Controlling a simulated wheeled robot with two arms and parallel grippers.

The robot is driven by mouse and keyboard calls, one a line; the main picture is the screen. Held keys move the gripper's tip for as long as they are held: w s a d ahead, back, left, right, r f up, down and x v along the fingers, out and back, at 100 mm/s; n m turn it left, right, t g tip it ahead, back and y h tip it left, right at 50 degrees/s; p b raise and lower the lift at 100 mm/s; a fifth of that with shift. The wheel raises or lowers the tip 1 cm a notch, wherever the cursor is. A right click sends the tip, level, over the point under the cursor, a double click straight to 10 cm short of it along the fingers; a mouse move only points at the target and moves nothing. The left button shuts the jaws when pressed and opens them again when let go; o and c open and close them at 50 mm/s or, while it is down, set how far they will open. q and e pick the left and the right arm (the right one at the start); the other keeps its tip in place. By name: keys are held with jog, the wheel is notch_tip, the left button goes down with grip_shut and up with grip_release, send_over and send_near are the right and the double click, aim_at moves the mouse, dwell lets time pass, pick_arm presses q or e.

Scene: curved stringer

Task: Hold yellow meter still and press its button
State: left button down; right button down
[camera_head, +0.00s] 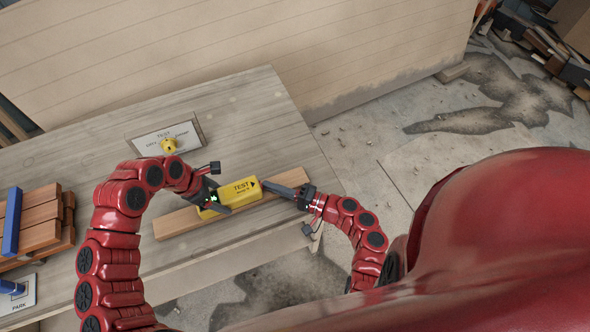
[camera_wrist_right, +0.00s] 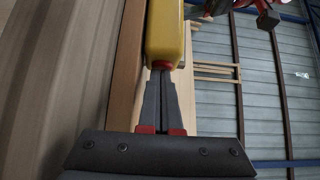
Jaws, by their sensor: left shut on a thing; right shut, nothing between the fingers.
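The yellow meter (camera_head: 241,189), marked TEST in black, lies on a pale wooden board (camera_head: 178,223) on the bench. My left gripper (camera_head: 217,204) is shut on the meter's left end. My right gripper (camera_head: 266,186) is shut and empty, its fingertips at the meter's right end. In the right wrist view the closed fingertips (camera_wrist_right: 161,72) meet a small red part (camera_wrist_right: 161,65), apparently the button, on the end of the yellow meter (camera_wrist_right: 163,32). The fingertips partly hide it. I cannot tell whether it is pressed in.
Stacked wooden blocks (camera_head: 40,220) with a blue bar (camera_head: 12,222) and a PARK plate (camera_head: 20,295) are at the left. Bare bench (camera_head: 245,115) lies behind the meter.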

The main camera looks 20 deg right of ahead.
aim_at(285, 182)
jog(key=d, duration=0.3)
jog(key=shift+d, duration=0.35)
pick_arm(q)
jog(key=shift+a, duration=0.1)
pick_arm(e)
jog(key=v, duration=0.9)
jog(key=shift+s+d+r, duration=0.1)
jog(key=shift+s+d, duration=0.1)
jog(key=shift+s, duration=0.1)
pick_arm(q)
grip_release()
jog(key=shift+v, duration=2.5)
jog(key=shift+r, duration=0.1)
